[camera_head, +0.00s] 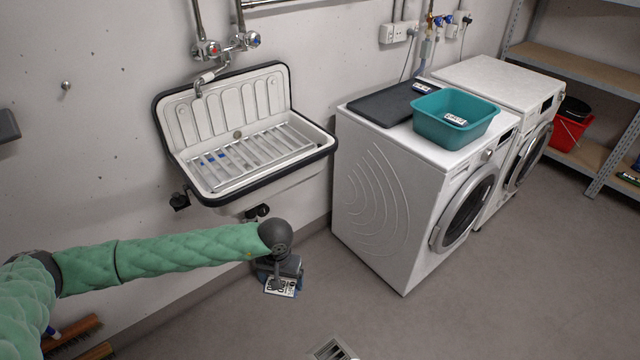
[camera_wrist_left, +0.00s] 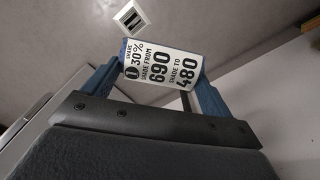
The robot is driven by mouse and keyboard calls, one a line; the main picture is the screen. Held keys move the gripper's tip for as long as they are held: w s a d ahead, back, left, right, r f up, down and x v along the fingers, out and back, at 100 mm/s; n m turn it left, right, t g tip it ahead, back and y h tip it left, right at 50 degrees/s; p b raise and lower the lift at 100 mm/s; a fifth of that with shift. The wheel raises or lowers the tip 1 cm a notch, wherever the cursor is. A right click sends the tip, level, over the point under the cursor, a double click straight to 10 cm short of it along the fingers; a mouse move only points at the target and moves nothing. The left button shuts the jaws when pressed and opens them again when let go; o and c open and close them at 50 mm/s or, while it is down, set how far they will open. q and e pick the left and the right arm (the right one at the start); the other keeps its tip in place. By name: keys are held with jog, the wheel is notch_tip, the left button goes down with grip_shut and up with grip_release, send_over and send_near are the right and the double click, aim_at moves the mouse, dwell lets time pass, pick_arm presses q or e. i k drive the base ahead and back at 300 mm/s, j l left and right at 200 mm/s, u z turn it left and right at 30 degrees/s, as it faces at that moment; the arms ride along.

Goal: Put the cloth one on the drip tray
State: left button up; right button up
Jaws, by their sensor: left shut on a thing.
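My left gripper (camera_head: 282,284) hangs over the floor below the sink and is shut on a white printed card (camera_wrist_left: 163,66). I cannot tell whether the card is cloth. A dark flat tray (camera_head: 378,106), which looks like the drip tray, lies on the front washing machine, well to the right of the gripper. A small white label (camera_head: 423,88) lies at the tray's back edge. My right gripper is not in view.
A teal basin (camera_head: 436,130) with a white label (camera_head: 455,119) in it stands beside the tray, partly hiding it. The sink (camera_head: 240,188) with a metal grate is on the wall. The front washing machine (camera_head: 372,195) stands right of the gripper. A floor drain (camera_head: 332,349) lies in open floor.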

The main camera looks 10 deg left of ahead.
aim_at(382, 115)
jog(key=i+l+u, duration=0.1)
jog(key=i+l, duration=0.2)
jog(key=i+l+u, duration=0.1)
jog(key=i+l, duration=0.15)
jog(key=l, duration=0.2)
jog(key=i+l+u, duration=0.1)
jog(key=i+l, duration=0.15)
jog(key=l, duration=0.15)
